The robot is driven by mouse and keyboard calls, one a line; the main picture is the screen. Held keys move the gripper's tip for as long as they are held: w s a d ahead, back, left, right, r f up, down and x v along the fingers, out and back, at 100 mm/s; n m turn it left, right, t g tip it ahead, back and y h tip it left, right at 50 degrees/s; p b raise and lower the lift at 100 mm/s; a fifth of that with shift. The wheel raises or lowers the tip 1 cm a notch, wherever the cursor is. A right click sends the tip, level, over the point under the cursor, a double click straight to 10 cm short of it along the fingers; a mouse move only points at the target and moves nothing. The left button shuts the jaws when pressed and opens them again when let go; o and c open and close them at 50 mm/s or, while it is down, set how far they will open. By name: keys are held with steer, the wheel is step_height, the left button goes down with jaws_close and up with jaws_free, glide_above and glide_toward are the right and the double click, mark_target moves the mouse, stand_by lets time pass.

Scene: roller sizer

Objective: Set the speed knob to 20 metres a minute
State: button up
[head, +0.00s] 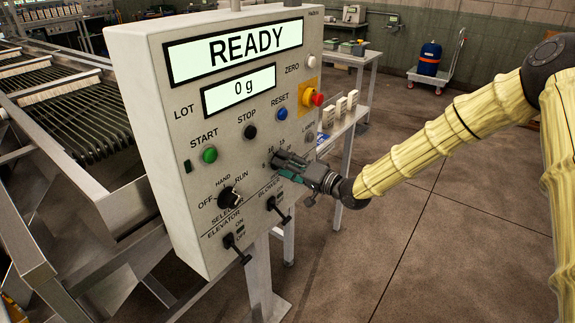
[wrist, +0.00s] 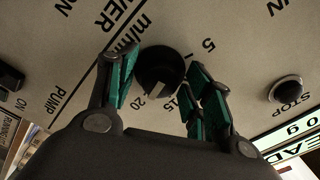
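The black round speed knob (wrist: 160,70) is on the panel between the fingers in the wrist view, beside the numbers 5, 15 and 20. A pale mark on it points down-left, towards the 20; I cannot tell whether it is exactly there. My gripper (wrist: 162,78) is open, with one green-padded finger on each side of the knob. A small gap shows on the right; contact on the left cannot be told. In the head view my gripper (head: 285,165) reaches the lower right of the control box (head: 165,120) and hides the knob.
The box has a READY display (head: 236,50), a 0 g display (head: 239,90), a green start button (head: 209,155), a black stop button (head: 250,131), a blue reset button (head: 281,114) and a red emergency button (head: 317,99). The selector knob (head: 229,197) and levers (head: 237,249) sit below.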

steer(key=shift+d, duration=0.15)
steer(key=v, duration=1.2)
steer(key=s+d+f+g+h, duration=0.1)
steer(key=s+f+h, duration=0.2)
steer(key=s+f, duration=0.5)
steer(key=s+f+m+g+h, duration=0.15)
steer(key=s+f, duration=0.25)
steer(key=f, duration=0.7)
steer(key=s+d+f+g+h, duration=0.15)
steer(key=s+f+h, duration=0.35)
steer(key=f, duration=0.5)
steer(key=s+d+f+g+h, duration=0.1)
steer(key=s+d+f+g, duration=0.1)
steer(key=s, duration=0.7)
steer(key=s+d+f+n+g+h, duration=0.1)
steer(key=s+d+f+g+h, duration=0.1)
steer(key=s+d+f, duration=0.3)
steer(key=s+d+f+n+g+h, duration=0.1)
steer(key=s+d+f+g+h, duration=0.1)
steer(key=s, duration=1.1)
steer(key=shift+s+d+f+g, duration=0.3)
steer(key=shift+s+d+f, duration=0.1)
steer(key=shift+d+f, duration=0.45)
